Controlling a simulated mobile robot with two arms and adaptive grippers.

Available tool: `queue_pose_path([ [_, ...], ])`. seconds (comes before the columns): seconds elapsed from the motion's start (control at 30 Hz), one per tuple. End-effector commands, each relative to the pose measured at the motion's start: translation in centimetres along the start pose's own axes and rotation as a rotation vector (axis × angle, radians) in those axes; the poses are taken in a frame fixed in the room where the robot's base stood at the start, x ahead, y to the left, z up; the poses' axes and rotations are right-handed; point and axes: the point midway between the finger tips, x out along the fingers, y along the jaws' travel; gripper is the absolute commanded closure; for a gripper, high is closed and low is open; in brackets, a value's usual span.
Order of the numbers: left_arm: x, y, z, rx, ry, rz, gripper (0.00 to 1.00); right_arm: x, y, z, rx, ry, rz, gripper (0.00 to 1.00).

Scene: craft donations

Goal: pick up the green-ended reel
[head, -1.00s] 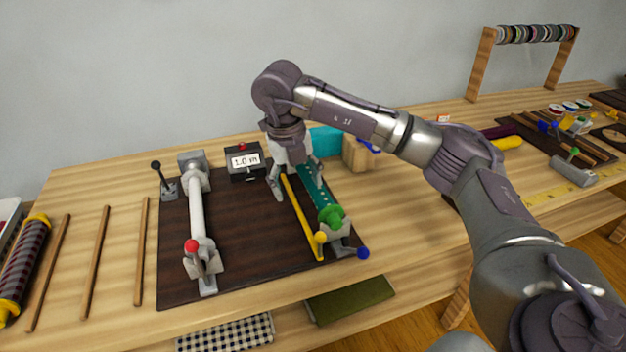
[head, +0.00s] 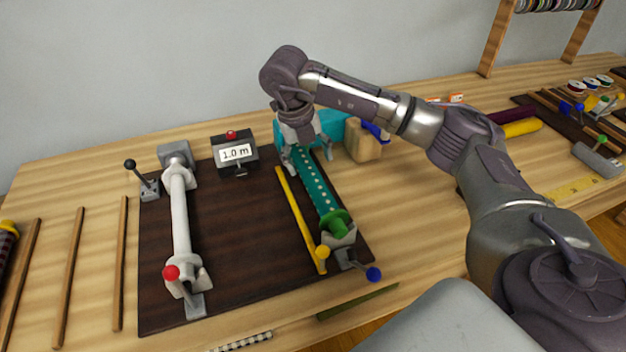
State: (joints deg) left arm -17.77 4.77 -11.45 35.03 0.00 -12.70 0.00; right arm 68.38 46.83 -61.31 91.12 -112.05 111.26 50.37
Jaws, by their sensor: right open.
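The green-ended reel (head: 316,191) is a long teal roll with white dots and a green end nearest me. It lies in the holder on the right part of the dark board (head: 235,250), its near end on a grey support. My right gripper (head: 308,163) is open over the far part of the reel, its fingers to either side of it. I cannot tell whether they touch it. The gripper hides the reel's far end. My left gripper is not in view.
A yellow bar (head: 301,222) with a yellow knob runs close along the reel's left side. A white roller (head: 180,220), a lever (head: 143,178) and a counter (head: 235,153) stand on the board. A teal block (head: 332,125) and a wooden block (head: 362,145) are behind the gripper.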

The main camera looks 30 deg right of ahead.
Motion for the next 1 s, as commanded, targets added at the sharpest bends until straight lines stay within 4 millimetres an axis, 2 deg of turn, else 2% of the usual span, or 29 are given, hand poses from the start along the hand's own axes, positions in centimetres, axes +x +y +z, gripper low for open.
queue_pose_path([
  [0.1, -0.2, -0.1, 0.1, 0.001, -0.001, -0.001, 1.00, 1.4, 0.0, 0.0, 0.000, 0.002, 0.000, 0.25],
  [0.27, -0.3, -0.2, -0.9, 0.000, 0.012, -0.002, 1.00, 2.4, 0.1, -0.1, -0.001, 0.002, -0.001, 0.25],
  [0.43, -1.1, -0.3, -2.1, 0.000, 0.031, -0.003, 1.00, 4.7, 0.4, -0.5, -0.001, 0.004, -0.002, 0.25],
  [0.6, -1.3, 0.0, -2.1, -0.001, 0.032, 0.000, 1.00, 6.8, 0.5, -0.5, 0.000, 0.003, 0.000, 0.25],
  [0.87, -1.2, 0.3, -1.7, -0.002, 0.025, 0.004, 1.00, 7.2, 0.5, -0.5, -0.001, 0.000, 0.001, 0.25],
  [1.0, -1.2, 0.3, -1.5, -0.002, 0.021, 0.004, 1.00, 7.2, 0.5, -0.5, -0.001, 0.000, 0.001, 0.45],
])
